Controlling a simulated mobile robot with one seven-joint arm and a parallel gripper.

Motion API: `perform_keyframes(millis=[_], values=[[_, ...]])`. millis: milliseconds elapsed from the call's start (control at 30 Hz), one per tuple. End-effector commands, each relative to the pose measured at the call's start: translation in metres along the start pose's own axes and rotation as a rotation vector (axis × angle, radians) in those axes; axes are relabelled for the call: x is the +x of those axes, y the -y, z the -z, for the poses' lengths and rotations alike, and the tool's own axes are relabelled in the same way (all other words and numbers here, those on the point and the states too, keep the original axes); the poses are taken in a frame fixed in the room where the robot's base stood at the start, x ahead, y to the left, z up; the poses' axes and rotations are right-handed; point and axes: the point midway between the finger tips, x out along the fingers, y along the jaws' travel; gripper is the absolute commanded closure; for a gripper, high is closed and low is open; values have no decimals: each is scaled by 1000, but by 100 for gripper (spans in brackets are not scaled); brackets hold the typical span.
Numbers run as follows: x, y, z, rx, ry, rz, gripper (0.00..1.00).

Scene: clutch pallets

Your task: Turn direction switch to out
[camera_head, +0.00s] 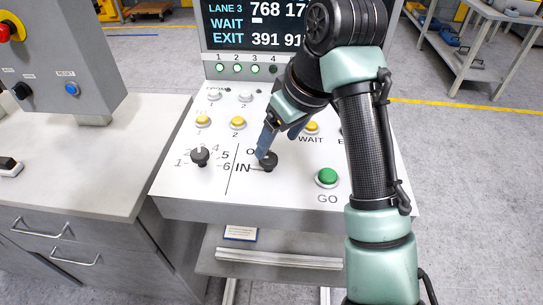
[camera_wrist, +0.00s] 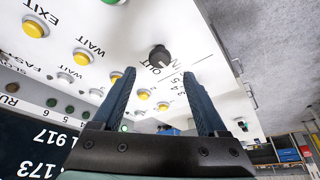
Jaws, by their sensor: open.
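The direction switch (camera_head: 268,161) is a black round knob on the sloped white panel, just right of a black line. Labels IN and OUT stand at its left, with OUT partly hidden by my gripper.
A second black knob (camera_head: 200,156) with numbers stands to the left. A green GO button (camera_head: 327,177) is to the right. Yellow buttons (camera_head: 238,122) sit behind, below a display screen (camera_head: 257,22). A grey box with a red-and-yellow stop button (camera_head: 8,28) stands at the left.

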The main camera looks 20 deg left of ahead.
Motion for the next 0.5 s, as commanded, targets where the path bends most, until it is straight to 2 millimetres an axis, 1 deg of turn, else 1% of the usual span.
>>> perform_keyframes(millis=[33,200,333,500], values=[[16,2,-1,0,0,6,24],[42,1,-1,1,2,2,24],[55,0,0,2,1,0,24],[63,0,0,0,0,-1,24]])
